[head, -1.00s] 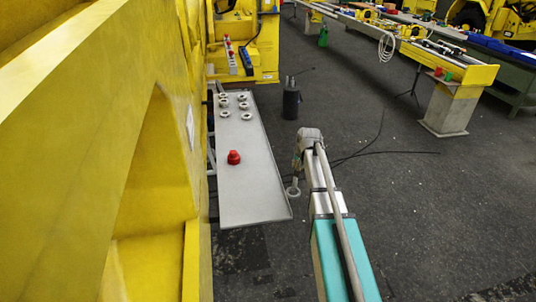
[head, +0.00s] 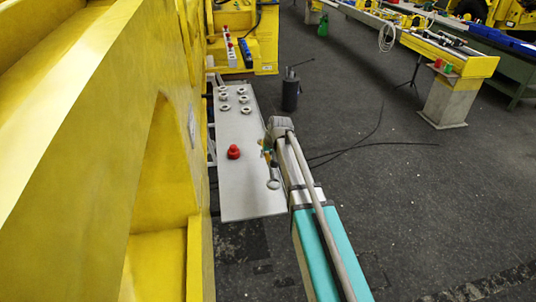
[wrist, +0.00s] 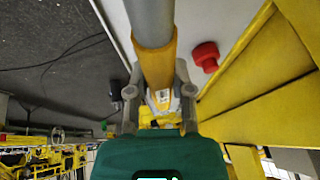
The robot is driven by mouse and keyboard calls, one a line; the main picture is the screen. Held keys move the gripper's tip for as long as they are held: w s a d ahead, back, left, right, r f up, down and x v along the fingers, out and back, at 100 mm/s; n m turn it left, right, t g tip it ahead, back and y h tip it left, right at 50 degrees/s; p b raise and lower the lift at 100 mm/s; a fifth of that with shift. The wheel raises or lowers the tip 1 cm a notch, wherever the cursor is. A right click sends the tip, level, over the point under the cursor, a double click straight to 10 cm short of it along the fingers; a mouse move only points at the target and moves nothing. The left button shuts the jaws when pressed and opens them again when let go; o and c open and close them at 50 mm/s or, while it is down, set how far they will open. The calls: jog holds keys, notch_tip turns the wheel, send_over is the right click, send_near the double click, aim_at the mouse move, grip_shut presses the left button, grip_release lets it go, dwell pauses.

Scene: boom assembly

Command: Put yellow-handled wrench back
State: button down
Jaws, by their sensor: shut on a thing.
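My gripper (wrist: 157,90) is shut on the yellow-handled wrench. In the wrist view the wrench's yellow handle (wrist: 158,68) lies between the two fingers, and its grey shaft (wrist: 150,22) runs out of the top of the picture. In the head view the wrench hangs with its grey ring end (head: 273,184) low, in front of the right edge of the grey tray (head: 250,195). Whether it touches the tray I cannot tell. My arm's end hides most of the fingers there.
A red part (head: 233,152) stands mid-tray; it also shows in the wrist view (wrist: 206,57). Several metal nuts (head: 242,99) lie at the tray's far end. A yellow machine wall (head: 90,130) borders the tray's left. A black cylinder (head: 290,95) stands on the floor beyond.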

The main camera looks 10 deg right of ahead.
aim_at(264, 174)
jog(key=shift+f, duration=0.15)
notch_tip(264, 174, down, 7)
jog(key=b, duration=0.7)
jog(key=shift+f+b, duration=0.2)
jog(key=shift+b, duration=0.1)
jog(key=shift+f+b, duration=0.6)
jog(key=shift+b, duration=0.05)
dwell(1.4)
jog(key=shift+c, duration=2.2)
grip_release()
jog(key=shift+r, duration=0.1)
